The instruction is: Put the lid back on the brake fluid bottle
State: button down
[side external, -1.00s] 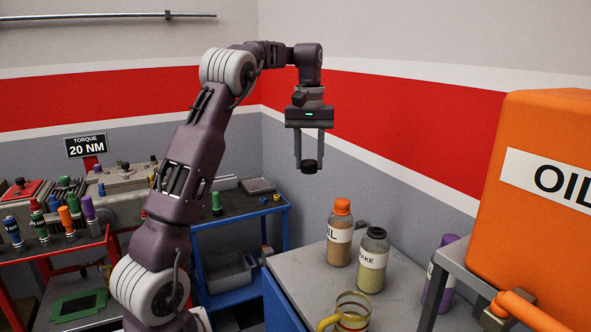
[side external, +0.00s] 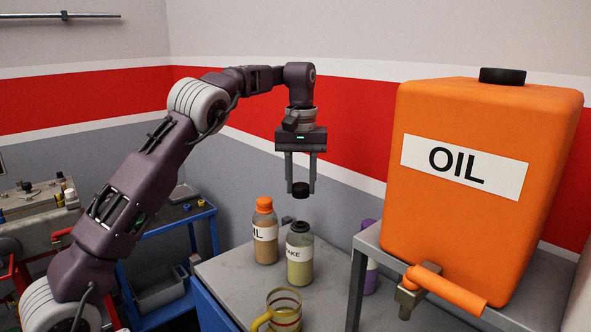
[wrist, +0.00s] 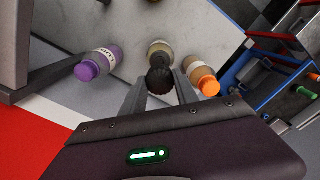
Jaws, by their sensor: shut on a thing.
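The brake fluid bottle (side external: 300,254) stands upright on the grey bench, with a pale yellow-green body, a white label reading "AKE" and a dark top. My gripper (side external: 301,188) is shut on a black lid (side external: 301,189) and holds it in the air above the bottle, clearly apart from it. In the wrist view the lid (wrist: 160,80) sits between the fingers and covers part of the brake fluid bottle (wrist: 160,50). The bottle's mouth is hidden there.
An orange-capped bottle (side external: 265,232) stands close left of the brake bottle. A yellow-handled jug (side external: 284,308) is in front. A purple bottle (wrist: 98,63) stands to the other side, near the shelf with the big orange oil tank (side external: 480,190). Grey bench top (side external: 232,280) is bare at left.

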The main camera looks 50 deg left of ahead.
aim_at(300, 226)
jog(key=shift+f, duration=3.9)
jog(key=shift+f, duration=0.15)
jog(key=c, duration=0.9)
grip_release()
jog(key=shift+o, duration=0.4)
jog(key=o, duration=0.4)
jog(key=shift+o, duration=0.2)
jog(key=shift+r, duration=3.55)
